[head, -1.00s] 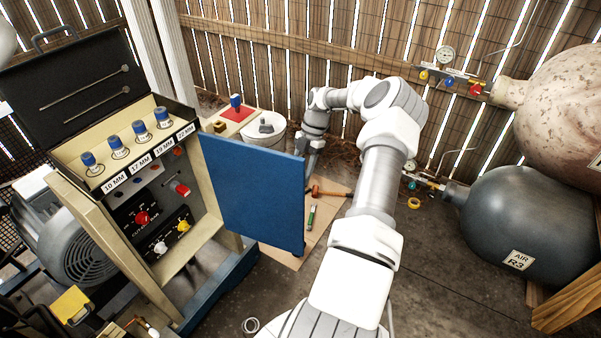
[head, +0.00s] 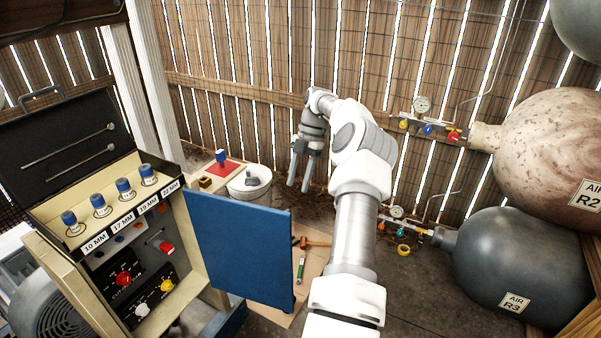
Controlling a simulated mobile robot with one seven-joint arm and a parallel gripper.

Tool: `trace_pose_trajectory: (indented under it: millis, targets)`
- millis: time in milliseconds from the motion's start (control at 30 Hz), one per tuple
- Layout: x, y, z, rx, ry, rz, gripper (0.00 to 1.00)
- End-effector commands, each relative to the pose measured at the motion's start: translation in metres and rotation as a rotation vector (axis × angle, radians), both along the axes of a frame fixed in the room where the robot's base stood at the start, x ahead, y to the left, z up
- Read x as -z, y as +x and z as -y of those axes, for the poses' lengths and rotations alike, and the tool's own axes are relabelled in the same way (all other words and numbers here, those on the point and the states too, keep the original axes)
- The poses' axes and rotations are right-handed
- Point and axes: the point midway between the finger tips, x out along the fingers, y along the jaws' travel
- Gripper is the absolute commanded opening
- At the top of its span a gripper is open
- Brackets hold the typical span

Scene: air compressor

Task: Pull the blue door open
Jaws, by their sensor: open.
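The blue door (head: 240,246) stands swung out to the right from the beige control cabinet (head: 93,236). The cabinet's inside shows, with red, white and yellow knobs. My gripper (head: 304,188) is beyond the door's upper right corner, pointing down, with its two fingers apart and nothing between them. It looks apart from the door. The door's far face is hidden.
A white bucket (head: 240,186) and a red mat (head: 221,169) are behind the door. A hammer (head: 315,243) and a green-handled tool (head: 301,268) lie on a board right of it. Grey tank R3 (head: 500,260) and rusty tank R2 (head: 535,150) stand at right.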

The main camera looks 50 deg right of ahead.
Motion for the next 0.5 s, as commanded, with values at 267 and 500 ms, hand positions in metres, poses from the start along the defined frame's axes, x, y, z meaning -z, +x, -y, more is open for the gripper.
trace_pose_trajectory:
  millis: [267,500]
  targets:
    - [-0.019,0.001,0.008,0.001,0.001,0.0,0.5]
    - [-0.021,0.001,0.009,0.001,0.002,-0.001,0.5]
